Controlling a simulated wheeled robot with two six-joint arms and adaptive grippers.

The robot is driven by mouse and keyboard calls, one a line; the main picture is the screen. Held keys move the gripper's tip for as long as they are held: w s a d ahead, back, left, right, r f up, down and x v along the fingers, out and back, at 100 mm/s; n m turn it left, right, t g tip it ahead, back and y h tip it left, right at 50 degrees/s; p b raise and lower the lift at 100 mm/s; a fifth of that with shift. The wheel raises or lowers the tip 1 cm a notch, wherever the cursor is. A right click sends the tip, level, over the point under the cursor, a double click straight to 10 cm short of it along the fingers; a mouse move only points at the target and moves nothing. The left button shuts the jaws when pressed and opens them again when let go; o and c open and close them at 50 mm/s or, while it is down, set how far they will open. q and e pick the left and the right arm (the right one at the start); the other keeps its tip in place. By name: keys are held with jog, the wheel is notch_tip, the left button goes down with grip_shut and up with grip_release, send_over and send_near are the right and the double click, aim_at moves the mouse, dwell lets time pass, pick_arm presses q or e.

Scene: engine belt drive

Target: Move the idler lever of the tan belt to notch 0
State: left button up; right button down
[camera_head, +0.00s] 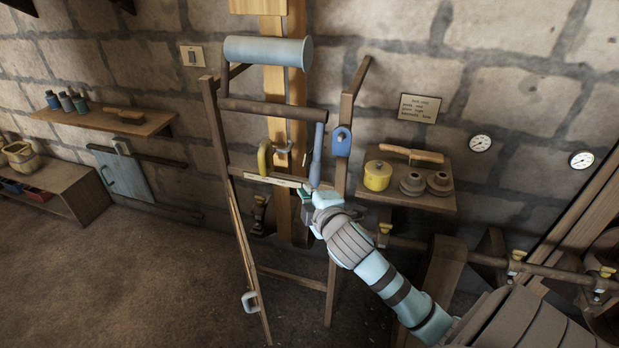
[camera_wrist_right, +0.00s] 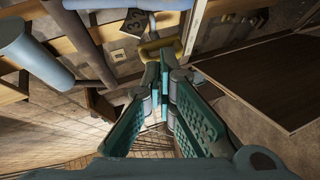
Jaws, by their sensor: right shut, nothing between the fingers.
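The tan belt (camera_head: 274,82) runs vertically behind a wooden frame (camera_head: 222,140), under a blue-grey roller (camera_head: 268,50). A yellow looped handle (camera_head: 265,158) and a blue rod-shaped handle (camera_head: 317,155) are on the frame; I cannot tell which belongs to the tan belt's idler lever. A pale marked strip (camera_head: 276,180) lies below them, its marks too small to read. My right gripper (camera_head: 314,192) is shut and empty, just below the blue handle. In the right wrist view its closed fingers (camera_wrist_right: 163,78) point toward the yellow handle (camera_wrist_right: 165,47). My left gripper is out of view.
A shelf (camera_head: 440,203) at right holds a yellow pot (camera_head: 377,175), a brush (camera_head: 412,154) and two grey stepped parts. A left shelf (camera_head: 85,120) holds bottles and a brush. Wooden beams stand at lower right. The floor (camera_head: 130,285) at left is clear.

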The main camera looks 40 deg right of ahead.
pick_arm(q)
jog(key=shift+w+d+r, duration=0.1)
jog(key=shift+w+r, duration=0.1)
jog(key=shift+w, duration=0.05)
pick_arm(e)
jog(key=w+d+f, duration=0.3)
jog(key=w+d, duration=0.2)
jog(key=w, duration=0.2)
jog(key=shift+d, duration=0.25)
jog(key=shift+f, duration=0.1)
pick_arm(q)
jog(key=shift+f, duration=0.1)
pick_arm(e)
jog(key=shift+w, duration=0.1)
